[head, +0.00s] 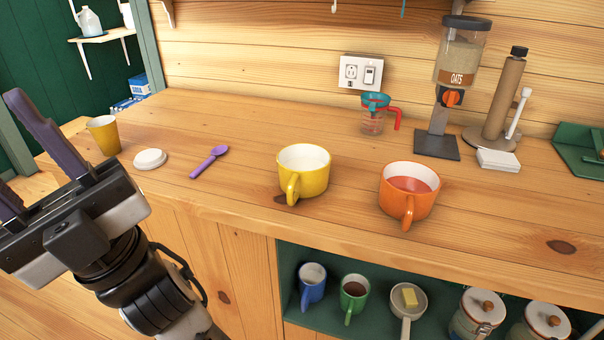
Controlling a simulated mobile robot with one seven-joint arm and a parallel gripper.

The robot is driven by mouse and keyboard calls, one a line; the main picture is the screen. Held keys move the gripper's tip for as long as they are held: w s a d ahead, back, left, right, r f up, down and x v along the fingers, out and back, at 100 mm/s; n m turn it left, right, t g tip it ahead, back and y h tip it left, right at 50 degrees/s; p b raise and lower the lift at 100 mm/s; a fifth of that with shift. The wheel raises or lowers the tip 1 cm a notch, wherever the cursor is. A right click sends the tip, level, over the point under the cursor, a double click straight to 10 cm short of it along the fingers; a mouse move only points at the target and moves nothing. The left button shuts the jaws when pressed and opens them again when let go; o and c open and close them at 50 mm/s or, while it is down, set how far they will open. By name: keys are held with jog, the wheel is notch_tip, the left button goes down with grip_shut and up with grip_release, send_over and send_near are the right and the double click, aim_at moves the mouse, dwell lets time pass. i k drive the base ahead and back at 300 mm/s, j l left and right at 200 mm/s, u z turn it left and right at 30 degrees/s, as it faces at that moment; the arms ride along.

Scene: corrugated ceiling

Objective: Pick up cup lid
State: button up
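The white cup lid (150,159) lies flat on the wooden counter at the left, between a yellow handleless cup (104,135) and a purple spoon (209,161). My gripper (22,150) is at the left edge of the head view, in front of the counter and to the left of the lid. Its two dark fingers are spread apart with nothing visible between them. The lid is fully in view and apart from the gripper.
A yellow mug (303,172) and an orange mug (408,192) with reddish content stand on the counter's middle. A measuring cup (374,118), an oats dispenser (452,90) and a paper roll holder (502,98) stand further back. A green shelf below holds mugs and jars.

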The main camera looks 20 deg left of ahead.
aim_at(150, 159)
jog(key=j+u, duration=0.15)
jog(key=u, duration=1.35)
jog(key=i+l, duration=0.05)
